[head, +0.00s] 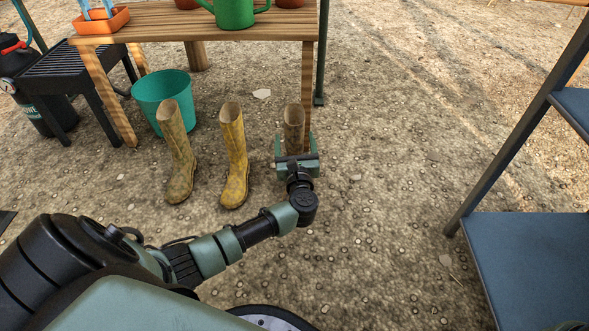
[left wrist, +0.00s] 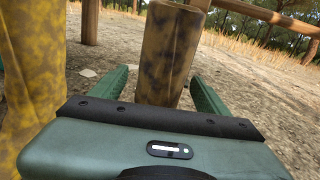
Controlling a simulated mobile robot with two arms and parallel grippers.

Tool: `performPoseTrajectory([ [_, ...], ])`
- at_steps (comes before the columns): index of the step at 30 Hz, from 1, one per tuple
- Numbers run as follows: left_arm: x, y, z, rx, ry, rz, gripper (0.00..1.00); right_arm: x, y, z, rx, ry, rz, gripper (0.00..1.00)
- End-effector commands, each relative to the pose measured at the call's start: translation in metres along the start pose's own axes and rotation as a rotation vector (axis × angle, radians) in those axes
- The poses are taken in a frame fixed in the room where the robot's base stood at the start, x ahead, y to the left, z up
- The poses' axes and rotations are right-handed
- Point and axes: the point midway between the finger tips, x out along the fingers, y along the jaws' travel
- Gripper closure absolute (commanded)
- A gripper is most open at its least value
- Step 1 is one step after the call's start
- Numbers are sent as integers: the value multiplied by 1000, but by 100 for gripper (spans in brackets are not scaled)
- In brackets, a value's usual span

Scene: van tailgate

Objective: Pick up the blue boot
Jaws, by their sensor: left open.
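No boot in view looks plainly blue. A brown, mud-mottled boot (head: 293,122) stands upright at the right of a row of three. Its shaft (left wrist: 168,50) fills the middle of the left wrist view. My left gripper (head: 295,145) is low at this boot, its fingers open on either side of the shaft. In the left wrist view, the left gripper (left wrist: 158,76) shows gaps beside the shaft; I cannot tell whether it touches. The gripper hides the boot's foot. My right gripper is not in view.
Two yellow muddy boots, one farther left (head: 178,150) and one nearer (head: 233,155), stand left of my gripper. A teal bucket (head: 160,92) is behind them. A wooden table (head: 160,22) with a green watering can (head: 234,12) stands behind. Gravel right of the gripper is clear up to a blue shelf (head: 530,265).

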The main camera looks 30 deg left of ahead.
Motion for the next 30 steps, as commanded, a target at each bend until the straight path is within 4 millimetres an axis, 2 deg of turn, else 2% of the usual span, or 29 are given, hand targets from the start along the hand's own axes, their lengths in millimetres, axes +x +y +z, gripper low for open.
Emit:
performPoseTrajectory([
  [4, 0, 0, 0, 1, 0, 0, 24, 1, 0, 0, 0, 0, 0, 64],
  [5, 0, 0, 0, 1, 0, 0, 30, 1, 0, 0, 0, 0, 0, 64],
  [12, 0, 0, 0, 1, 0, 0, 96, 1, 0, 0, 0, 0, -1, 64],
  [13, 0, 0, 0, 1, 0, 0, 100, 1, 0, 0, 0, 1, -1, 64],
  [23, 0, 0, 3, 0, -1, 0, 100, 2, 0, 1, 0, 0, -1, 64],
  [30, -1, -1, 22, -2, -2, 1, 100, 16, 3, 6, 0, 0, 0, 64],
])
